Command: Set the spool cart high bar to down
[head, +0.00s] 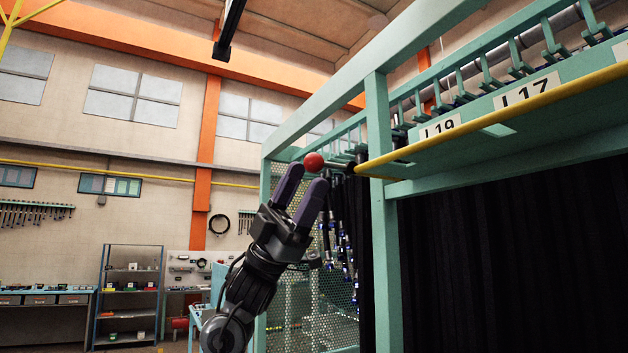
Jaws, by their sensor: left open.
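The high bar (480,117) is a yellow rod running along the front of the teal spool cart (383,230), at the level of the label shelf. A red ball knob (313,161) sits at its left end. My left gripper (304,173) points upward with two dark purple fingers apart. Its fingertips are close below the red knob in the picture; whether they touch it I cannot tell. Nothing shows between the fingers. My right gripper is not in view.
Labels L19 (440,126) and L17 (527,91) are on the shelf, with hooks above. A perforated panel (292,225) closes the cart's side.

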